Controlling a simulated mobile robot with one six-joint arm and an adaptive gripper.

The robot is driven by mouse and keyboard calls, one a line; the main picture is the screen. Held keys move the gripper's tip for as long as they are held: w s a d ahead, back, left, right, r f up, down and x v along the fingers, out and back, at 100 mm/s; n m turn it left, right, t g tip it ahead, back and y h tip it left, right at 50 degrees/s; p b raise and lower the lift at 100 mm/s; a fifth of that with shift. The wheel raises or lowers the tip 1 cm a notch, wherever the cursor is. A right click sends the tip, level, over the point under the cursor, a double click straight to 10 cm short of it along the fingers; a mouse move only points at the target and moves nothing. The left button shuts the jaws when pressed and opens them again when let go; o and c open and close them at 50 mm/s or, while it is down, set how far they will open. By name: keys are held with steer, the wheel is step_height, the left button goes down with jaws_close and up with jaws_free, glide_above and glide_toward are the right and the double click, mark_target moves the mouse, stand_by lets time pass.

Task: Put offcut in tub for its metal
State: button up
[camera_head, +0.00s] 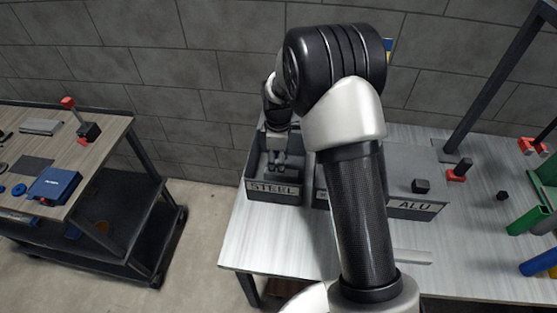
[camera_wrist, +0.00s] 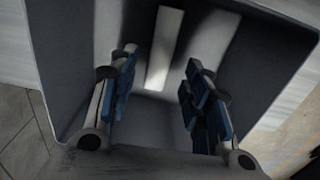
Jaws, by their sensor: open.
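My gripper (camera_head: 279,160) is low over the dark grey tub marked STEEL (camera_head: 275,188), with its fingers at or inside the opening. In the wrist view my gripper (camera_wrist: 158,80) is open, its blue-padded fingers wide apart. A pale, flat metal bar (camera_wrist: 164,45), the likely offcut, lies in the tub (camera_wrist: 58,70) between and beyond the fingertips, touching neither finger as far as I can see. The tub marked ALU (camera_head: 415,207) stands to the right with a small dark block (camera_head: 421,186) in it. A tub between them is mostly hidden by my arm.
A pale strip (camera_head: 412,256) lies on the table (camera_head: 255,235) in front of the ALU tub. Red-and-black (camera_head: 459,170), green (camera_head: 527,221) and blue (camera_head: 541,262) items are at the right. A separate cart (camera_head: 100,150) with tools stands left, across a floor gap.

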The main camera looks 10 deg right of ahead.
steer(key=s+r+m+t+p, duration=0.1)
steer(key=s+r+m+p, duration=0.15)
steer(key=r, duration=0.85)
steer(key=s+r+m+p, duration=0.1)
steer(key=s+r, duration=0.2)
steer(key=r, duration=0.8)
steer(key=s+r+m+t, duration=0.1)
steer(key=s+r+m, duration=0.1)
steer(key=s, duration=0.6)
steer(key=s+r+m+t, duration=0.1)
steer(key=s+m, duration=0.3)
steer(key=s, duration=0.5)
steer(key=s+r+m+t, duration=0.1)
steer(key=s+r+m, duration=0.3)
steer(key=s, duration=0.4)
steer(key=shift+s+t, duration=0.3)
steer(key=shift+r, duration=0.1)
